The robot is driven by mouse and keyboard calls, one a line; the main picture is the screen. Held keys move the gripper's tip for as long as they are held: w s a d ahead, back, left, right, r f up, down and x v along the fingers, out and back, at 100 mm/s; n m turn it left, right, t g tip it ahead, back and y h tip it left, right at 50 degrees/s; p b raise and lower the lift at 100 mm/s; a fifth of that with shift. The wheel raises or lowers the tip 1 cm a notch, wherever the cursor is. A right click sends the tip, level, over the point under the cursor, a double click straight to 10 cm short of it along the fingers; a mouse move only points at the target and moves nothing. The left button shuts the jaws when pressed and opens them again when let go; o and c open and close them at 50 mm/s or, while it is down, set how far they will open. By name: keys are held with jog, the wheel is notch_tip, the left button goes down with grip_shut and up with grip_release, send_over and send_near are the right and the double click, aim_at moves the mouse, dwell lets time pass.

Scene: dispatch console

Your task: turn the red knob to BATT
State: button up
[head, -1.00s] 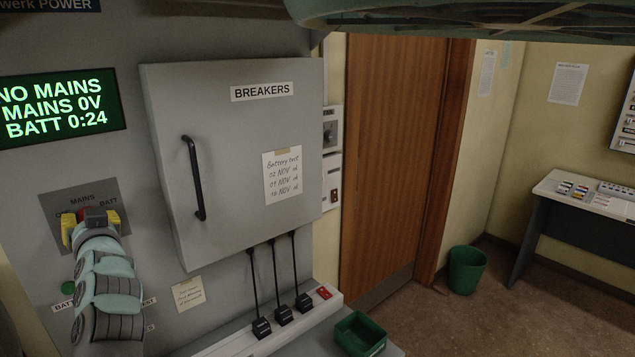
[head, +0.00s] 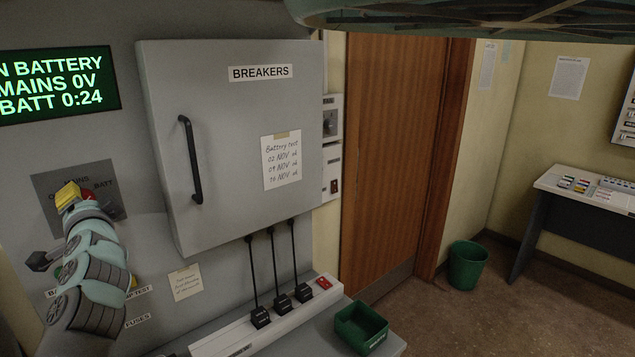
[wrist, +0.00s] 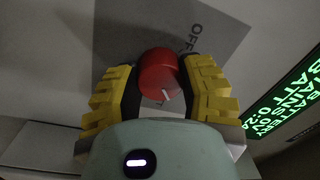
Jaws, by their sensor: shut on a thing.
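The red knob (head: 87,193) sits on a grey plate (head: 119,212) with the labels MAINS and BATT, on the left of the console front. My gripper (head: 77,194) is shut on the knob, and its yellow fingers partly hide it in the head view. In the wrist view the red knob (wrist: 158,68) is between the two yellow fingers, with its white pointer mark at the lower rim and the word OFF on the plate beside it. The green display (head: 58,80) reads ON BATTERY, MAINS 0V, BATT 0:24, its left edge cut off.
A grey BREAKERS cabinet (head: 235,100) with a black handle (head: 190,160) stands right of the knob. Black levers (head: 282,301) and a green bin (head: 363,326) are below it. A wooden door (head: 393,150) and a desk (head: 590,190) are farther right.

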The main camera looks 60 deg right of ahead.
jog(key=shift+f+m, duration=0.15)
jog(key=shift+m, duration=0.95)
jog(key=o, duration=1.2)
jog(key=shift+o, duration=0.2)
jog(key=shift+s+a, duration=0.1)
jog(key=v, duration=1.1)
jog(key=shift+s, duration=0.35)
jog(key=shift+a, duration=0.15)
